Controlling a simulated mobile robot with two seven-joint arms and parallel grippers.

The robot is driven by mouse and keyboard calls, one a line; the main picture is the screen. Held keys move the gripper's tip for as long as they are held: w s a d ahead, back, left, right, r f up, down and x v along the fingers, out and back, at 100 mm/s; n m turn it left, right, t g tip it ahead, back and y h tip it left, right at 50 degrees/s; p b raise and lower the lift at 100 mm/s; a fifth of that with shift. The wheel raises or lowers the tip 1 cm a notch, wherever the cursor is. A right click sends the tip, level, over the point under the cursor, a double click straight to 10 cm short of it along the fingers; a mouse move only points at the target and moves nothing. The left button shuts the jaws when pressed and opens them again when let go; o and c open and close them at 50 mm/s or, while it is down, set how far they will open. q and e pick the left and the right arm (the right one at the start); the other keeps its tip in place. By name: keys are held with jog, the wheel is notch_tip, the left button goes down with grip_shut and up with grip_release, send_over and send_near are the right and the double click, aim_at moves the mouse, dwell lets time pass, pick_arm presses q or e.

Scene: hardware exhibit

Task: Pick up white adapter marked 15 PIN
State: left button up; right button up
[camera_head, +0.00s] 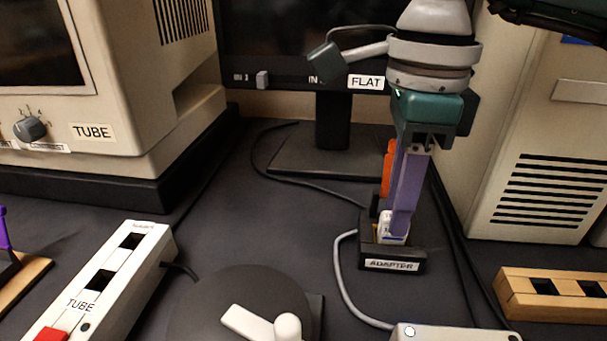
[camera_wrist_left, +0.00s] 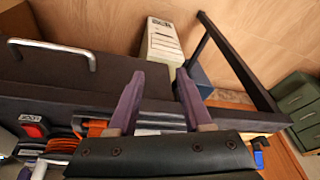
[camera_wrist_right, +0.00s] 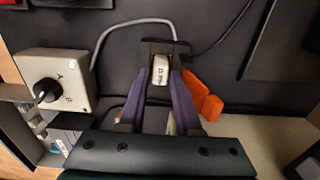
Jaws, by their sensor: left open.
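The white adapter (camera_head: 388,226) stands in the black holder labelled ADAPTER (camera_head: 392,265). It also shows in the right wrist view (camera_wrist_right: 160,70), where its small marking is too blurred to read. My right gripper (camera_head: 400,232) reaches down from above with its purple fingers. The adapter is still in the holder. My left gripper (camera_wrist_left: 157,72) is open and empty in the left wrist view, away from the adapter.
An orange piece (camera_head: 387,168) stands close behind the right fingers. A grey cable (camera_head: 343,270) curves left of the holder. A flat monitor stand (camera_head: 325,160) is behind, a beige cabinet (camera_head: 548,130) at right, and a round dark disc (camera_head: 215,300) at front left.

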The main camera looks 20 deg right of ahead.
jog(key=shift+f, duration=0.65)
grip_shut()
jog(key=shift+r, duration=0.15)
